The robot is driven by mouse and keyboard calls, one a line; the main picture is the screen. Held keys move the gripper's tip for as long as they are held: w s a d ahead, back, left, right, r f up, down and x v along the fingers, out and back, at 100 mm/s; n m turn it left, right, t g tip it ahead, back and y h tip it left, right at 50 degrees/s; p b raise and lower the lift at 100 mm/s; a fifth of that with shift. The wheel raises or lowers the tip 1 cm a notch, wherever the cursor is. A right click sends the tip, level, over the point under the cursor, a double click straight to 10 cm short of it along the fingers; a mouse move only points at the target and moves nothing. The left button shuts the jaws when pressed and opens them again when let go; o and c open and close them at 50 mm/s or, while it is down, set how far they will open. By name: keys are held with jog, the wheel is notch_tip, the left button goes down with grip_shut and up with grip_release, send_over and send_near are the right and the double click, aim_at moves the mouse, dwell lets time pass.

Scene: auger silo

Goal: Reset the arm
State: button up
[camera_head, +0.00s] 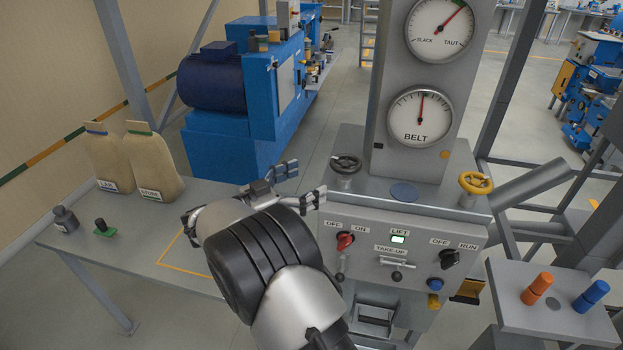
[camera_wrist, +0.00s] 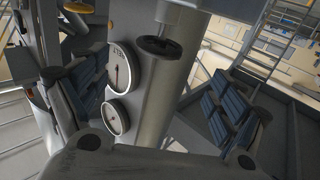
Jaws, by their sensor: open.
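My gripper (camera_head: 300,184) is open and empty in the head view. It hangs in the air in front of the control box, left of the black handwheel (camera_head: 345,170). My arm reaches up from the bottom of the picture and hides part of the table and the box's left side. In the wrist view the two padded fingers of my gripper (camera_wrist: 158,105) stand wide apart with nothing between them. Behind them are the grey column, two round gauges and the black handwheel (camera_wrist: 160,46).
The control box (camera_head: 365,262) carries a red knob (camera_head: 345,240), a black knob (camera_head: 450,258) and a yellow handwheel (camera_head: 476,183). Two sacks (camera_head: 152,168) stand on the left table (camera_head: 75,243). Orange and blue pegs stand on a right shelf (camera_head: 550,318). A blue machine (camera_head: 230,145) is behind.

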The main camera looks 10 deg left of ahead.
jog(key=w+d+r+n+t+y, duration=0.2)
jog(key=w+r+y, duration=0.3)
jog(key=r, duration=0.3)
jog(key=w+d+r+n+t+y, duration=0.15)
jog(key=w+r+y, duration=0.25)
jog(key=r, duration=0.4)
jog(key=s+d+r+n+y, duration=0.4)
jog(key=s+r+y, duration=0.1)
jog(key=r+y, duration=0.1)
jog(key=s+d+f+g, duration=0.4)
jog(key=s+d, duration=0.3)
jog(key=s, duration=0.6)
jog(key=s+d+f+n+g+h, duration=0.1)
jog(key=s+d+f+g, duration=0.3)
jog(key=s, duration=0.9)
jog(key=s+d+f+g+h, duration=0.1)
jog(key=s+d+f+g, duration=0.3)
jog(key=s+d+f, duration=0.5)
jog(key=s, duration=0.4)
jog(key=shift+s+d, duration=0.15)
jog(key=shift+d, duration=0.25)
